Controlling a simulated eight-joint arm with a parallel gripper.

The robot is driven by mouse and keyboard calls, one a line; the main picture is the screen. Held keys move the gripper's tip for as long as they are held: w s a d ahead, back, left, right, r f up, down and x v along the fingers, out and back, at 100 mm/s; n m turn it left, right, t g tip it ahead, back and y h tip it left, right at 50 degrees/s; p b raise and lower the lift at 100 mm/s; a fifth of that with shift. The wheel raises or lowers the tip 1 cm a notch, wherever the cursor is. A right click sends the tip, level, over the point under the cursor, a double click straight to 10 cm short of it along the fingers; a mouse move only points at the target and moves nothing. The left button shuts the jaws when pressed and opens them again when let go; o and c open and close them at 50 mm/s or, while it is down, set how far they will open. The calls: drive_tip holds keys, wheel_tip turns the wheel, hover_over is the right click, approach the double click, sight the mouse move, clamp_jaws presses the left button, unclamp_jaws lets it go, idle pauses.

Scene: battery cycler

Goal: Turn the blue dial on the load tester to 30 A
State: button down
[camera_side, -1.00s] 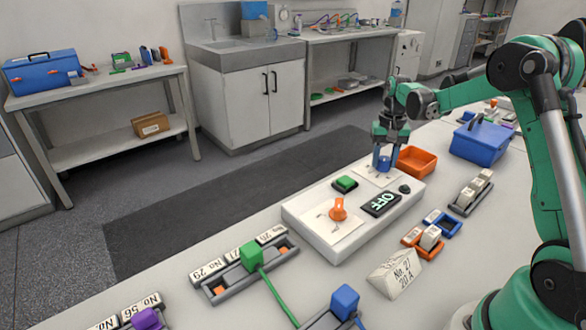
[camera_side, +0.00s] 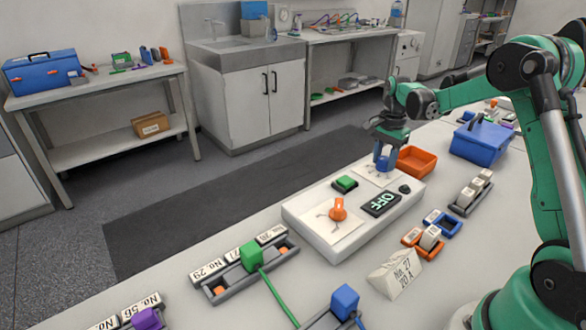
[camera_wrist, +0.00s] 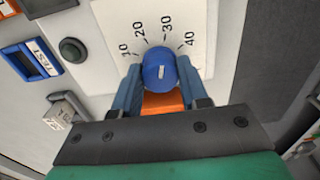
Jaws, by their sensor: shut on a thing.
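The blue dial (camera_wrist: 158,62) is a round knob on a white scale panel of the load tester (camera_side: 306,212). In the wrist view the scale reads 10, 20, 30 and 40 around the dial. A short white mark shows on its top; I cannot tell exactly which number it points at. My gripper (camera_wrist: 160,76) is shut on the dial, one blue finger at each side. In the side view my gripper (camera_side: 384,163) stands upright over the far end of the tester, and the dial is mostly hidden by its fingers.
The tester also carries an orange dial (camera_side: 338,209), a green button (camera_side: 345,183), a display reading OFF (camera_side: 381,203) and a dark round button (camera_side: 404,188). An orange tray (camera_side: 420,160) stands close behind my gripper. A blue box (camera_side: 481,143) and battery holder (camera_side: 471,196) lie to the right.

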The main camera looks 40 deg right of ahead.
sight(384, 158)
drive_tip(key=shift+m, duration=0.3)
idle(0.4)
drive_tip(key=shift+c, duration=2.3)
unclamp_jaws()
drive_tip(key=shift+r, duration=0.1)
drive_tip(key=shift+r, duration=2.75)
drive_tip(key=shift+a, duration=0.1)
drive_tip(key=s+a+r+n+t+h, duration=0.1)
drive_tip(key=a+r+n, duration=0.2)
drive_tip(key=a+n, duration=0.15)
drive_tip(key=s+a+r+n+t, duration=0.1)
drive_tip(key=a+r+n+t, duration=0.15)
drive_tip(key=a, duration=0.35)
drive_tip(key=s+a+f+n+t+y, duration=0.1)
drive_tip(key=s+a+f+n+t, duration=0.1)
drive_tip(key=s+a+n, duration=0.5)
drive_tip(key=a+n+t, duration=0.1)
drive_tip(key=a+n, duration=0.2)
drive_tip(key=n, duration=0.1)
drive_tip(key=shift+s+a+n+t, duration=0.15)
drive_tip(key=shift+a+n+t, duration=0.1)
drive_tip(key=shift+n+t, duration=0.1)
